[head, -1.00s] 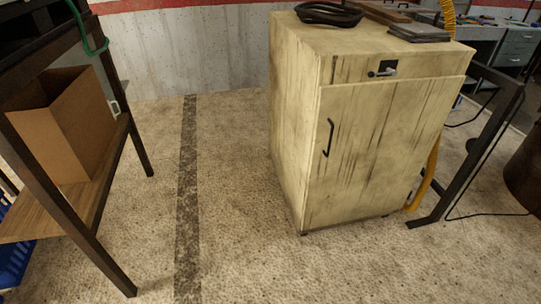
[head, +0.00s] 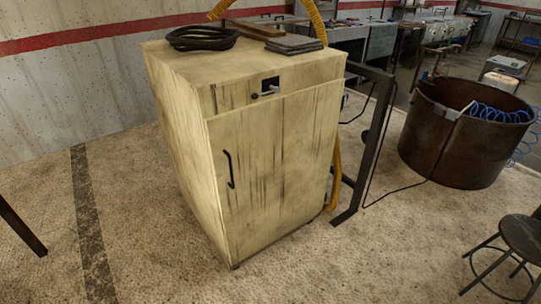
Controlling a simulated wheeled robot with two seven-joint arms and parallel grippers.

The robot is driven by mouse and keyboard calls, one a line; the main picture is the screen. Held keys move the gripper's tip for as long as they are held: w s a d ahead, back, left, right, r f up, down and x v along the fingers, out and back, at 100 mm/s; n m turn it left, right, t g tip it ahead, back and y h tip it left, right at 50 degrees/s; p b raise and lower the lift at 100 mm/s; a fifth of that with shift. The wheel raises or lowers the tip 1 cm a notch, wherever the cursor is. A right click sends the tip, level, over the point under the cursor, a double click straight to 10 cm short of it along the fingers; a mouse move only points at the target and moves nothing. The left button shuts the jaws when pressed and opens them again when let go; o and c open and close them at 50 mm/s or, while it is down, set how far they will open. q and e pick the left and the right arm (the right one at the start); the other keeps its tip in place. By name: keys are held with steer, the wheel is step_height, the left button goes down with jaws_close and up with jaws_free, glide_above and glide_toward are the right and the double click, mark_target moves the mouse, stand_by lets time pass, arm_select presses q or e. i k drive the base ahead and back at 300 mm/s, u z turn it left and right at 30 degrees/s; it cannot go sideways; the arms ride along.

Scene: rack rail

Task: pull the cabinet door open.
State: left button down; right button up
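A worn cream-coloured cabinet (head: 185,150) stands on the floor left of the middle of the head view. Its door (head: 275,165) faces the front right and looks closed. A black vertical bar handle (head: 229,168) sits near the door's left edge. A small dark latch plate (head: 268,87) is on the strip above the door. Neither of my grippers is in view, and nothing touches the handle.
Black coiled cable (head: 203,38) and flat dark boards (head: 294,45) lie on the cabinet top. A dark metal frame (head: 367,150) and yellow hose stand close on its right. A rusty drum (head: 455,150) and a stool (head: 522,238) are further right. Floor before the cabinet is clear.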

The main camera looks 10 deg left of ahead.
mark_target(272, 159)
steer(key=z, duration=0.1)
steer(key=i, duration=0.8)
steer(key=u, duration=1)
steer(key=i, duration=0.5)
steer(key=u, duration=0.55)
